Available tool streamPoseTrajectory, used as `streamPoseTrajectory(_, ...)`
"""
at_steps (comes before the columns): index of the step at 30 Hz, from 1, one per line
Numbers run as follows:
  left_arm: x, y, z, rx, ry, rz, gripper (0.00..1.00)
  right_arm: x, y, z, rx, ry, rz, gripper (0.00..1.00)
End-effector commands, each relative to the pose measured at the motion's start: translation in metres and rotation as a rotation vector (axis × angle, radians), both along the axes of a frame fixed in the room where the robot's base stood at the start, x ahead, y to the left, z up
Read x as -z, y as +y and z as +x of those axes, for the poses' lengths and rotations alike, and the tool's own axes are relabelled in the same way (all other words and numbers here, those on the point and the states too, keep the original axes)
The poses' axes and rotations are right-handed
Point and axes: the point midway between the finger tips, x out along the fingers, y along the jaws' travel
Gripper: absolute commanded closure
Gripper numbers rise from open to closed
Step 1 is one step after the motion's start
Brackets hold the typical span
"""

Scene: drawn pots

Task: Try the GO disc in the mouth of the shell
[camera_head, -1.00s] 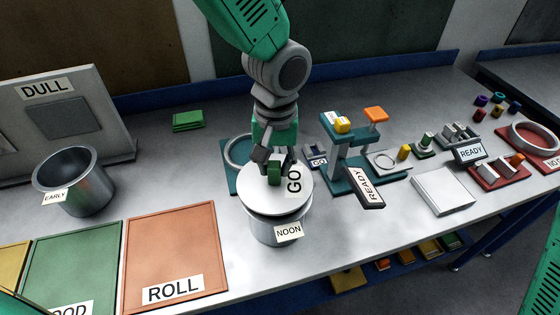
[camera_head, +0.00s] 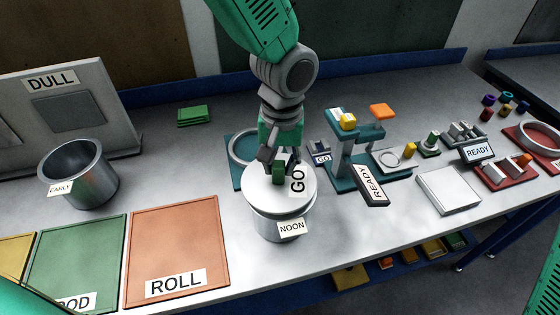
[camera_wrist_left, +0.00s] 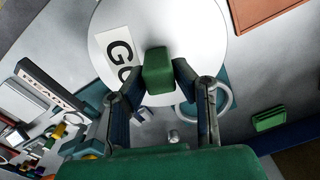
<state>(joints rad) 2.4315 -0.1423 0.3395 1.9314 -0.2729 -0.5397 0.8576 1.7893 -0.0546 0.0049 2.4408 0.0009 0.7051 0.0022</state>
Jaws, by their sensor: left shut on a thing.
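The GO disc (camera_head: 268,194) is a white round lid with a green knob (camera_head: 278,172) and a GO label. My left gripper (camera_head: 279,163) is shut on the knob, with one finger on each side, as the left wrist view also shows the knob (camera_wrist_left: 157,72). The disc is over the mouth of the shell, a grey metal pot labelled NOON (camera_head: 268,226). It covers the mouth and looks roughly level. Whether it rests on the rim or hangs just above it I cannot tell. My right gripper is not in view.
A teal plate with a ring (camera_head: 236,150) lies behind the pot. An open pot labelled EARLY (camera_head: 92,185) and an orange ROLL panel (camera_head: 175,240) are on the left. A white block (camera_head: 448,191) is farther right.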

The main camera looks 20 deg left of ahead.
Motion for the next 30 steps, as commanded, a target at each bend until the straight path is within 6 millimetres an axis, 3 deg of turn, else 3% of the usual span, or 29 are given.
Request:
streamPoseTrajectory(11,0.006,0.000,0.000,0.000,-0.001,-0.001,1.00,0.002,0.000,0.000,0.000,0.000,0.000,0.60)
streamPoseTrajectory(12,0.006,0.000,0.000,0.000,-0.001,-0.001,0.67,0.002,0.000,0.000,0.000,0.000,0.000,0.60)
streamPoseTrajectory(13,0.006,0.000,0.000,0.000,-0.001,-0.001,0.56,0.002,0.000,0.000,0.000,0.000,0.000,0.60)
streamPoseTrajectory(14,0.006,0.000,0.000,0.000,-0.001,-0.001,0.53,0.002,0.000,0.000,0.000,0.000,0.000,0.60)
streamPoseTrajectory(24,0.004,0.001,0.000,0.000,0.000,-0.001,0.53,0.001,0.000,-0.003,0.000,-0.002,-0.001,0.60)
streamPoseTrajectory(30,-0.024,-0.001,0.002,0.000,-0.006,-0.002,0.53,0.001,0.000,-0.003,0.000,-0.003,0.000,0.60)
